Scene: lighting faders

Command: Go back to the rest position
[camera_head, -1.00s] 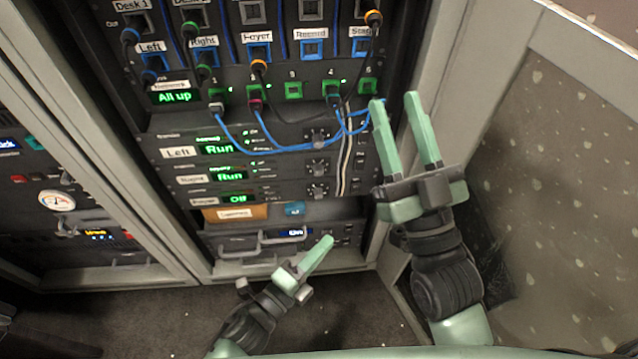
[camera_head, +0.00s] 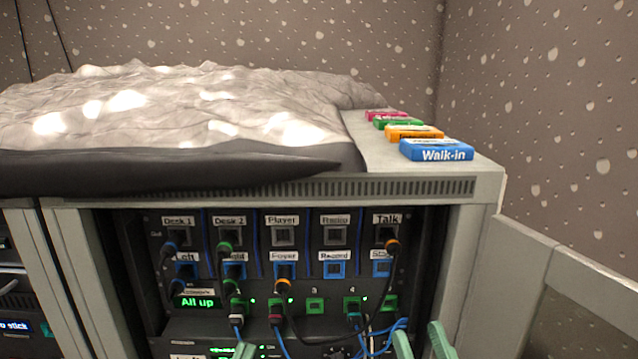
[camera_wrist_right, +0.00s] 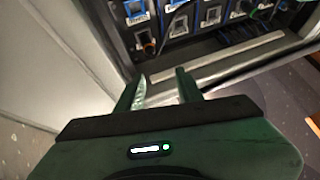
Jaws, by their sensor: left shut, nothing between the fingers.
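My right gripper (camera_head: 422,342) shows two green fingertips at the bottom edge, right of the blue cables (camera_head: 376,338). In the right wrist view its two fingers (camera_wrist_right: 160,92) stand apart with nothing between them, in front of the rack's sockets (camera_wrist_right: 180,22). The arms behind both grippers are out of the head view.
The patch rack (camera_head: 310,285) has labelled sockets, plugged cables and an "All up" display (camera_head: 198,302). Its grey top (camera_head: 390,158) holds a crumpled pale sheet (camera_head: 180,110) and coloured blocks, including a blue "Walk-in" block (camera_head: 436,150). A grey panel frame (camera_head: 515,265) stands at right.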

